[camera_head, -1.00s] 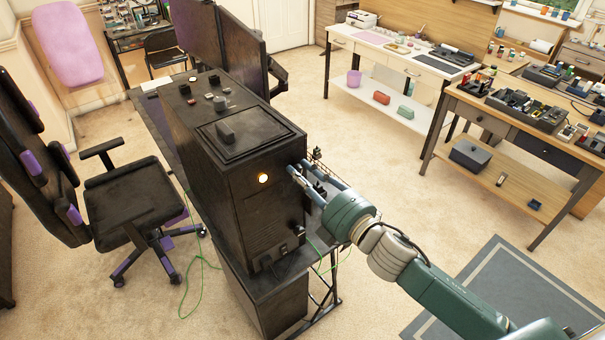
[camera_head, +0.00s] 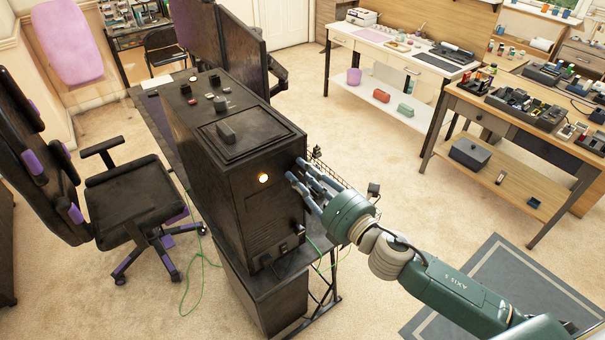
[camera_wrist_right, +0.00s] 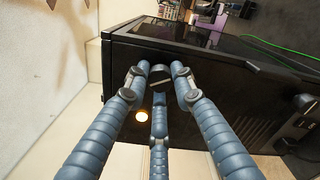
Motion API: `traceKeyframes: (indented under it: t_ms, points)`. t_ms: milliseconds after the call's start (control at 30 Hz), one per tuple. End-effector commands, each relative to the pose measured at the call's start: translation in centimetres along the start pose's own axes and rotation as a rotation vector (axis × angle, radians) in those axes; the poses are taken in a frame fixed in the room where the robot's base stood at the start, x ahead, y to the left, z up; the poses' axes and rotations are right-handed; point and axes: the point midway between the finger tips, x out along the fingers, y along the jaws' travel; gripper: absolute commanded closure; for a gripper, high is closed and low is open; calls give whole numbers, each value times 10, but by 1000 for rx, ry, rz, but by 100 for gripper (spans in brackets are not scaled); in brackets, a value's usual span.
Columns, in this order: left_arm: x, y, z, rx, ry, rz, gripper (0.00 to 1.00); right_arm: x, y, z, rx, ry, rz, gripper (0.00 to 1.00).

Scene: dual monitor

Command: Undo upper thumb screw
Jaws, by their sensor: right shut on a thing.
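The black computer case (camera_head: 271,210) stands upright on the desk, with a lit round orange button (camera_head: 263,178) on its near face. My right gripper (camera_head: 303,174) is at the upper right edge of that face. In the right wrist view, its three blue-grey fingers (camera_wrist_right: 160,80) are shut around the dark slotted upper thumb screw (camera_wrist_right: 160,72) on the case panel. The head view hides this screw behind the fingers. Another dark round knob (camera_wrist_right: 304,102) sits farther along the panel in the wrist view. My left gripper is not in view.
Dark plugs and a green cable (camera_head: 325,247) are low on the case. Two dark monitors (camera_head: 240,52) stand behind it, with an office chair (camera_head: 125,195) at left. Floor is clear between the case and the workbench (camera_head: 520,150) at right.

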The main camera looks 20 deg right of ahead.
Motion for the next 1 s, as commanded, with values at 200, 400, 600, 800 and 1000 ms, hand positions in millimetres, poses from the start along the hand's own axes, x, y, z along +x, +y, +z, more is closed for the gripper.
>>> traceKeyframes:
  t_ms: [200, 400, 600, 800, 1000]
  points:
    - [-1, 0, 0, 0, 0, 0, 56, 0, -1, 3, -45, -5, -3, 100]
    - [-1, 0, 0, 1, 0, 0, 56, 0, -1, 3, -51, -6, -2, 100]
    - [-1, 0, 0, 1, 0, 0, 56, 1, 0, 4, -50, -7, -2, 100]
    - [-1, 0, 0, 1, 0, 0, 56, 0, 0, 3, -48, -5, 0, 57]
    - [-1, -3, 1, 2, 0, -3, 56, 0, 0, 2, -46, -3, 1, 57]
